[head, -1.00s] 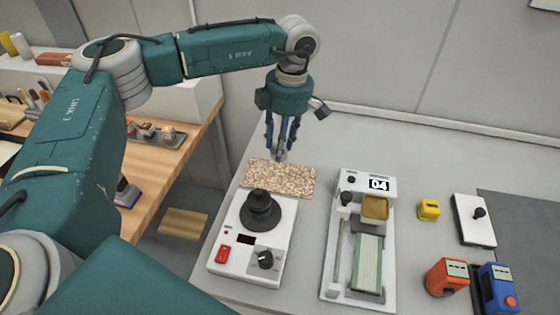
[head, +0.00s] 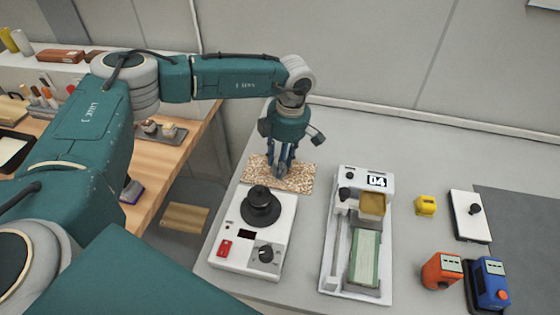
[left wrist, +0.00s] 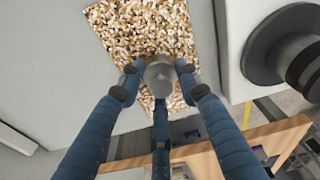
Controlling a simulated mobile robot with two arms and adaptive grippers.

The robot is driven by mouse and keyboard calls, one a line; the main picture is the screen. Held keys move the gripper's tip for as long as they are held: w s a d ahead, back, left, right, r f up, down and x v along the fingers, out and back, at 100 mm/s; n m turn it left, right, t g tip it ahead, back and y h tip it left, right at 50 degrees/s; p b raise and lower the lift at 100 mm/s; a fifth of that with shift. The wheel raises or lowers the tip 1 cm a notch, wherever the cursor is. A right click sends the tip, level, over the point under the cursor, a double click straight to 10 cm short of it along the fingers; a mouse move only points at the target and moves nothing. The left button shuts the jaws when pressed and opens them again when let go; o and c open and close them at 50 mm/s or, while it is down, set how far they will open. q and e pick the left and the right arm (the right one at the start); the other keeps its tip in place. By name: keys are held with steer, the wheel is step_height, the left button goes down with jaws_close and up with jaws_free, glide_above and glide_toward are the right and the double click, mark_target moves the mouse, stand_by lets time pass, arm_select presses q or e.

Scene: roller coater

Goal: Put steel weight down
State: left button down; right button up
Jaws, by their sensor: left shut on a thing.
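My left gripper (head: 280,174) points down over the speckled cork-like mat (head: 304,180), with its blue fingers close together. In the left wrist view my left gripper (left wrist: 158,82) is shut on a small round grey steel weight (left wrist: 160,74). The fingertips press on its sides, and the speckled mat (left wrist: 140,28) lies behind it. In the head view the fingers mostly hide the weight. I cannot tell whether its underside touches the mat. My right gripper is not in view.
A white device with a black round knob-like top (head: 260,206) stands just in front of the mat. Right of it are a white coater marked 04 (head: 375,181), a yellow block (head: 426,205), an orange device (head: 441,270) and a blue device (head: 490,283). The bench behind is clear.

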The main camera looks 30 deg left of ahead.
mark_target(285, 167)
arm_select(q)
steer(key=c, duration=1.2)
jaws_free()
steer(key=shift+r, duration=0.3)
steer(key=shift+w+d+r+b, duration=0.15)
steer(key=shift+r+b, duration=0.4)
steer(key=shift+r, duration=1.4)
steer(key=shift+w+d+r+b, duration=0.1)
steer(key=shift+d+r+b, duration=0.35)
steer(key=shift+r, duration=1.45)
steer(key=shift+w+r+b, duration=0.1)
steer(key=shift+r+b, duration=0.6)
steer(key=shift+r, duration=1.25)
